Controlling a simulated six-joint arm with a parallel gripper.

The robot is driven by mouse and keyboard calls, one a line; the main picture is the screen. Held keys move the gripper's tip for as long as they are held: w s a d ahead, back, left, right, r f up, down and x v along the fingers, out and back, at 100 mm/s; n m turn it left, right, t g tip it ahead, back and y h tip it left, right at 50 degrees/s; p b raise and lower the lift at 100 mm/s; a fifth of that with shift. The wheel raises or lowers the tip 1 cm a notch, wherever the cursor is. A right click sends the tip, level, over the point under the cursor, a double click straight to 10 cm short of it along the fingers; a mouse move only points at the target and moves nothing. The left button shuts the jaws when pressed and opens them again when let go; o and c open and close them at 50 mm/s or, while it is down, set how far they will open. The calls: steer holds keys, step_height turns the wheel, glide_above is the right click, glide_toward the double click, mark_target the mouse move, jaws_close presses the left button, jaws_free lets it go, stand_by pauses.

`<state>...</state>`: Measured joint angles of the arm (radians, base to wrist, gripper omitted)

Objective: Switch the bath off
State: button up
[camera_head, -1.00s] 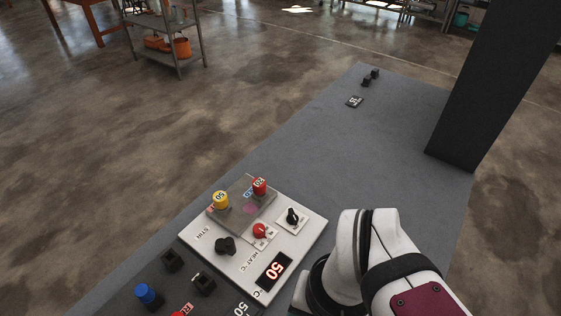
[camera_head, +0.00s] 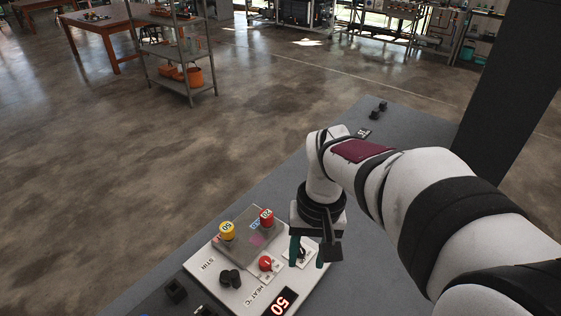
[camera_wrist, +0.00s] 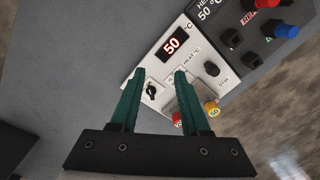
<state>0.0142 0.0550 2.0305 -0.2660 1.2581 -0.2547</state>
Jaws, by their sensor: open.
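The bath is a white control unit (camera_head: 205,273) on the grey bench. My gripper (camera_head: 308,262) is open and empty, pointing down over that side of the unit. Contact with the switch cannot be told.
A dark pillar (camera_head: 505,90) rises at the bench's right. Small black blocks (camera_head: 379,108) and a dark numbered tag (camera_head: 364,132) lie at the far end. Black sockets (camera_head: 176,291) sit left of the unit. A blue-capped item (camera_wrist: 287,30) shows in the wrist view.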

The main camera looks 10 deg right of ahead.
steer(key=w+d+f+n, duration=0.1)
steer(key=w+f+n, duration=0.1)
steer(key=w+f, duration=0.4)
steer(key=w+d+f+n, duration=0.15)
steer(key=w+f, duration=0.25)
steer(key=w, duration=0.5)
steer(key=shift+h, duration=0.4)
steer(key=shift+s+a+f, duration=0.1)
steer(key=shift+f, duration=2.3)
steer(key=shift+a+f, duration=0.1)
steer(key=shift+f, duration=2.3)
jaws_close()
